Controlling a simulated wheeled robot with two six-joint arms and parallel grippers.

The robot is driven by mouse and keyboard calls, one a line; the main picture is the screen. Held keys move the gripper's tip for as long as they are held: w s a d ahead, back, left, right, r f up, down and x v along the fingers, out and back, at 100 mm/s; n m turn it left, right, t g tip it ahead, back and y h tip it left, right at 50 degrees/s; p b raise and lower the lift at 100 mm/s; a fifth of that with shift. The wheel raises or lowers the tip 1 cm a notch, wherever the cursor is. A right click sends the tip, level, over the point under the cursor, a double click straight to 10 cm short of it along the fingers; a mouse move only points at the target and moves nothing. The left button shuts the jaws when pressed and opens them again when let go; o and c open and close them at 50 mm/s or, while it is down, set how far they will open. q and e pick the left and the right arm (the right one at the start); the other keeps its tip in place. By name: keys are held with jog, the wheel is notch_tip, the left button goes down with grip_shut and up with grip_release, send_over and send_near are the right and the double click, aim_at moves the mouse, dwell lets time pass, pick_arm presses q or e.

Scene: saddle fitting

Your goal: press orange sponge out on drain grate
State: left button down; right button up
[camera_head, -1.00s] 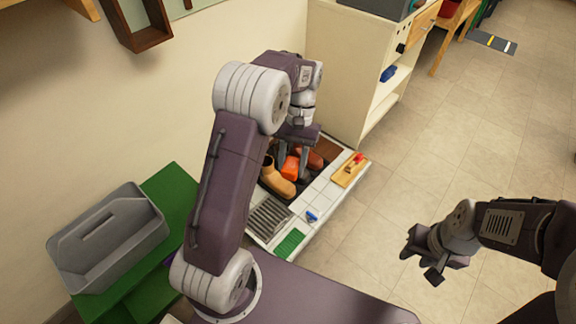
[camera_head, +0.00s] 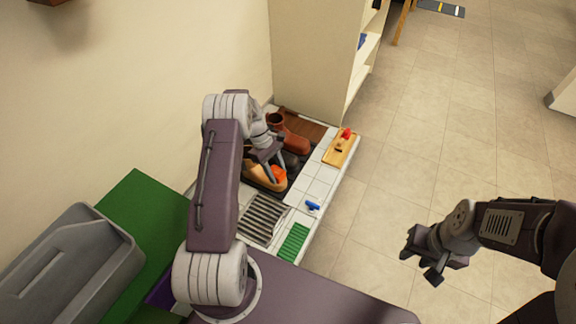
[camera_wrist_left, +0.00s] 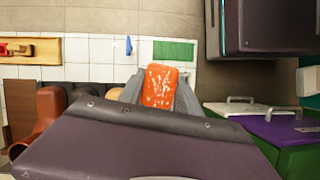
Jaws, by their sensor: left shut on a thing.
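The orange sponge (camera_wrist_left: 160,86) is held between the fingers of my left gripper (camera_wrist_left: 158,92) in the left wrist view, with pale specks on its face. In the head view the sponge (camera_head: 279,173) shows small and orange, partly hidden, above the tan boot (camera_head: 262,180). My left gripper (camera_head: 268,168) is over the boot area, behind the drain grate (camera_head: 263,219), a set of dark slats on the white tiled platform. The grate is not clear in the left wrist view. My right gripper (camera_head: 432,266) is empty with its fingers apart, over the bare floor on the right.
A brown boot (camera_head: 290,135) stands behind the tan one. A wooden board with a red-knobbed tool (camera_head: 341,147), a blue item (camera_head: 313,206) and a green mat (camera_head: 293,241) lie on the tiles. A grey caddy (camera_head: 60,265) sits on a green bench at left.

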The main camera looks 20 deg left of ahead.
aim_at(260, 215)
pick_arm(q)
jog(key=s+a+f+n+t+b, duration=0.1)
jog(key=a+f+n+b, duration=0.1)
jog(key=f+b, duration=0.3)
jog(key=s+a+f+n+t+b, duration=0.1)
jog(key=a+f+n+b, duration=0.2)
jog(key=f, duration=1.1)
jog(key=s+a+f+n+t+b, duration=0.1)
jog(key=a+f+b, duration=0.3)
jog(key=f+b, duration=0.4)
jog(key=shift+s+f+n, duration=0.3)
jog(key=shift+f+n, duration=0.1)
jog(key=shift+f, duration=0.2)
jog(key=shift+s+f+n, duration=0.25)
jog(key=shift+f+n, duration=0.15)
jog(key=shift+f, duration=0.2)
jog(key=shift+r, duration=0.1)
jog(key=shift+f+b, duration=0.5)
jog(key=shift+f, duration=0.1)
